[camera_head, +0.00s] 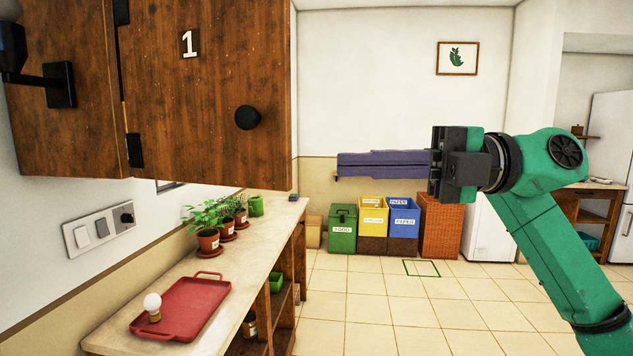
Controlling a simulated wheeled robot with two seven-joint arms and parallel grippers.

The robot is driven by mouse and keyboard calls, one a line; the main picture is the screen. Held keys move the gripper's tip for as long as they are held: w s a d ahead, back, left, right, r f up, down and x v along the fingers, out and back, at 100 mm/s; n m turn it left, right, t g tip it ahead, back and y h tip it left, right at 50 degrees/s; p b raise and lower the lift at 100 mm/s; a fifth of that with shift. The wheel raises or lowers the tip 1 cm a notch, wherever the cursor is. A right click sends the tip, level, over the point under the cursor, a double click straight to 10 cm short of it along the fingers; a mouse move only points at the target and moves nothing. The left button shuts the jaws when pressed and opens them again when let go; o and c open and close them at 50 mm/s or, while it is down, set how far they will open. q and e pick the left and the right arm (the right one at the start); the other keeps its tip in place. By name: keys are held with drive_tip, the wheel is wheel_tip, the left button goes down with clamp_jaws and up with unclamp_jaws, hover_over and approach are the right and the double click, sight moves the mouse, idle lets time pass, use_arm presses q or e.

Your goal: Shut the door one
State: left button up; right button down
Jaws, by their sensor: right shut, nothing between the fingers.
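Door one (205,90) is a dark brown wooden door at the upper left, marked with a white 1. It has a round black knob (247,117) near its right edge and black hinges along its left edge. Its numbered face is turned towards me and it seems to stand out from the left wall; its exact angle is hard to tell. My right gripper (341,165) is shut and empty, its purple fingers pointing left. The fingertips are right of the door's free edge and lower than the knob, with a visible gap. My left gripper is not in view.
Coloured bins (373,222) stand at the back wall. The tiled floor (400,310) is open in the middle.

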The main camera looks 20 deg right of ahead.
sight(275, 158)
drive_tip(key=w+d+p+x, duration=0.1)
drive_tip(key=w+p+x, duration=0.1)
drive_tip(key=p+x, duration=0.6)
use_arm(q)
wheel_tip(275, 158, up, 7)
drive_tip(key=b, duration=0.1)
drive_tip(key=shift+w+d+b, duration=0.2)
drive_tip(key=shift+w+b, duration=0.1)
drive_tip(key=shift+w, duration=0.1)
use_arm(e)
drive_tip(key=shift+w+d+f, duration=0.1)
drive_tip(key=shift+w+d, duration=0.2)
drive_tip(key=shift+w, duration=0.6)
drive_tip(key=shift+w+d+f, duration=0.1)
drive_tip(key=shift+w+d, duration=0.2)
drive_tip(key=shift+w, duration=0.6)
